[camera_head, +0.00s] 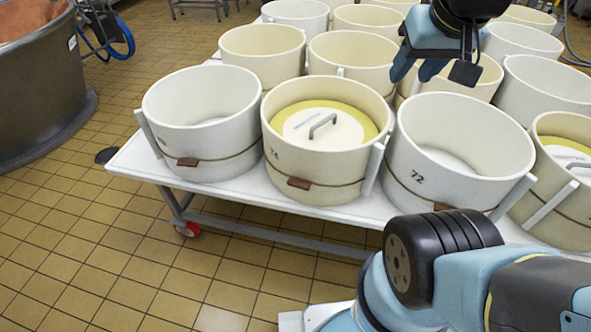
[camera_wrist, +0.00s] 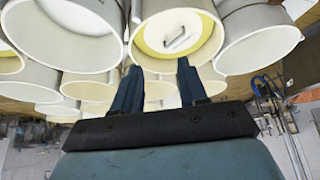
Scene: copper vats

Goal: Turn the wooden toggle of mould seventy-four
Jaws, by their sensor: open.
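Mould seventy-four (camera_head: 335,158) is a cream cylinder at the front edge of the white table, its number dark on its left side. A yellow-rimmed white lid with a grey handle (camera_head: 322,125) sits inside it. Its brown wooden toggle (camera_head: 299,183) lies roughly level on the band around its front. A lidded mould, apparently the same one, shows in the wrist view (camera_wrist: 139,45); no toggle is visible there. My gripper (camera_head: 416,72) is open and empty, above the moulds behind and right of seventy-four, clear of the toggle. Its two blue fingers show apart in the wrist view (camera_wrist: 158,88).
Mould 72 (camera_head: 455,180) stands right of it and an open mould (camera_head: 205,140) left, both banded with brown toggles. More moulds crowd behind. The wheeled table (camera_head: 140,165) has free tiled floor (camera_head: 120,260) in front. A large vat (camera_head: 35,90) stands far left.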

